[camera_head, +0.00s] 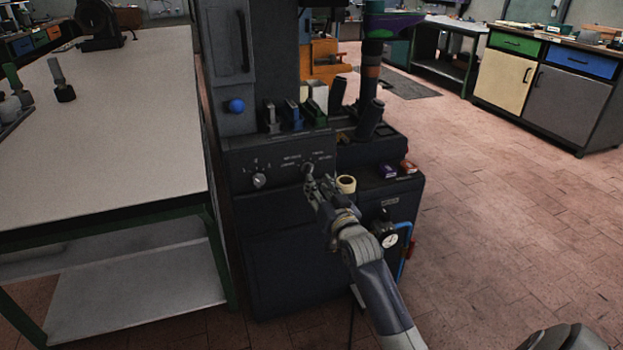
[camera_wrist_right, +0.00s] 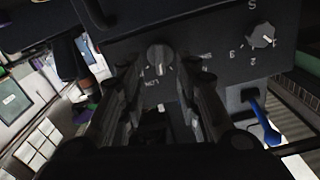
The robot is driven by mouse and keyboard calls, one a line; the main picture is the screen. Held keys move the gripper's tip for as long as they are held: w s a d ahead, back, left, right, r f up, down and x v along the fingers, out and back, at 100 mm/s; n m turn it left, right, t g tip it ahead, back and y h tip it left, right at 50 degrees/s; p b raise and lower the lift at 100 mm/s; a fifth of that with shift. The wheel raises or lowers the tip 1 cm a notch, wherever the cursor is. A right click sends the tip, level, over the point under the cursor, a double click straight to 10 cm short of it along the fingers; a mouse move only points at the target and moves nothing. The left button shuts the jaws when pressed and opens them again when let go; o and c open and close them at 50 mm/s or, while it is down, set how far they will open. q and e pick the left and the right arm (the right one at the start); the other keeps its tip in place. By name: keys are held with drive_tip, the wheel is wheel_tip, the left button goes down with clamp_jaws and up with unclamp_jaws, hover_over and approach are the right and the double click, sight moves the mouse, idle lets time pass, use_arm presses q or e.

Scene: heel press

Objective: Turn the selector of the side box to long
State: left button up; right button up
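The side box (camera_head: 280,160) is a dark box with a sloped front panel below the press column. Its selector is a small round knob (camera_head: 308,167) on the right of the panel, with small labels around it that I cannot read surely. In the right wrist view the selector (camera_wrist_right: 160,57) carries a light pointer mark towards the picture's bottom, near a label. My right gripper (camera_head: 310,180) is just in front of the selector. In the wrist view its two fingers (camera_wrist_right: 159,80) stand apart either side of the selector; contact cannot be told. My left gripper is out of view.
A second knob (camera_head: 259,181) with numbers sits left on the same panel. A tape roll (camera_head: 346,184) and small boxes (camera_head: 389,171) lie on the right ledge. A gauge (camera_head: 389,240) is below. A workbench (camera_head: 120,110) stands left; open floor lies right.

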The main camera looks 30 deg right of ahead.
sight(309, 172)
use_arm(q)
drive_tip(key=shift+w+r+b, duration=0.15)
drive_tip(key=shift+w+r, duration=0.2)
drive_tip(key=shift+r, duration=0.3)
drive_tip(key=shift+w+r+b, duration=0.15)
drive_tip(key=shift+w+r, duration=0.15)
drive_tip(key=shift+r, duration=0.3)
use_arm(e)
drive_tip(key=shift+x, duration=2.55)
drive_tip(key=shift+c, duration=0.2)
